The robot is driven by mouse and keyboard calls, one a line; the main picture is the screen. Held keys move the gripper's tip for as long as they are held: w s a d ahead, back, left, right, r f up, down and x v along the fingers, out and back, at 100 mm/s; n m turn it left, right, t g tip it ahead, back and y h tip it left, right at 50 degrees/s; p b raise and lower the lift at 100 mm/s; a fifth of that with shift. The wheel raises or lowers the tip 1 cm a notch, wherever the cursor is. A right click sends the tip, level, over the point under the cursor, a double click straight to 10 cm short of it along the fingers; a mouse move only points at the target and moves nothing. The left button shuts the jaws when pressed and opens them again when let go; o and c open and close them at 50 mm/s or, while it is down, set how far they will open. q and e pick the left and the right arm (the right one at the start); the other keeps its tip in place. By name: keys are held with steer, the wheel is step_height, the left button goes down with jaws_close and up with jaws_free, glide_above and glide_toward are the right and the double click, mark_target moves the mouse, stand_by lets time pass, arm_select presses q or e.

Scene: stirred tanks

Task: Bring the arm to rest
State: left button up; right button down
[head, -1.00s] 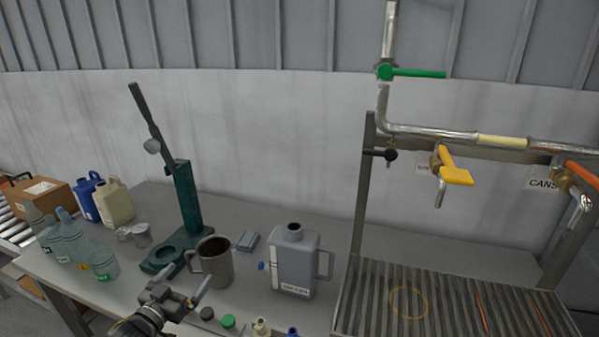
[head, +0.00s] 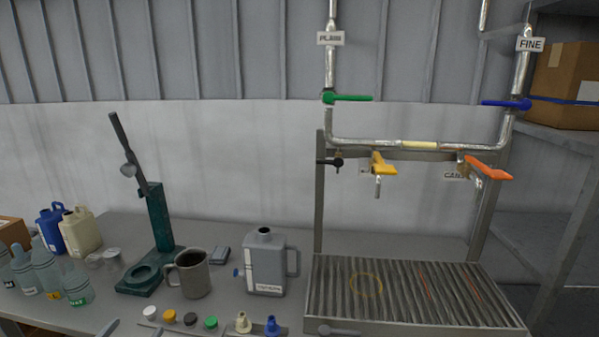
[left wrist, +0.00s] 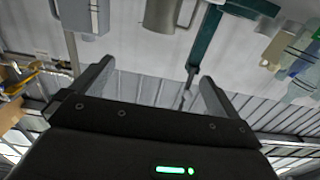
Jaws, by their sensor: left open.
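My left gripper shows in the left wrist view (left wrist: 152,85) with its two fingers spread apart and nothing between them. In the head view only its fingertips (head: 132,330) show at the bottom edge, in front of the bench's near left part. The rest of that arm is out of the frame. The fingers look clear of the metal mug (head: 194,274) and the teal press (head: 160,222).
A grey can (head: 265,263) stands right of the mug. Several caps and nozzles, including a green cap (head: 211,322), line the front edge. Bottles (head: 75,286) crowd the left. A ribbed drain tray (head: 400,300) lies under pipes with coloured valves.

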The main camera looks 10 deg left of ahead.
arm_select(q)
steer(key=s+a+f+g+y, duration=0.1)
steer(key=s+a+f+g, duration=0.15)
steer(key=f, duration=0.85)
steer(key=s+a+f+g+y, duration=0.1)
steer(key=f+g, duration=0.2)
steer(key=f, duration=0.8)
steer(key=s+d+f+m+g, duration=0.1)
steer(key=s+f+g, duration=0.1)
steer(key=s+f, duration=0.45)
steer(key=s+d+f+g, duration=0.2)
steer(key=s+f, duration=0.1)
steer(key=f, duration=0.7)
steer(key=s+d+f+g, duration=0.2)
steer(key=s+d+f, duration=0.4)
steer(key=s, duration=0.3)
steer(key=s+d+f+m+g+h, duration=0.1)
steer(key=s+d+f+g, duration=0.2)
steer(key=s+d+f, duration=0.3)
steer(key=s+d+f+g+h, duration=0.1)
steer(key=s+d+f, duration=0.5)
steer(key=s, duration=0.6)
steer(key=shift+s+d+f+m+g, duration=0.2)
steer(key=shift+s+f+m+g, duration=0.15)
steer(key=shift+g, duration=0.4)
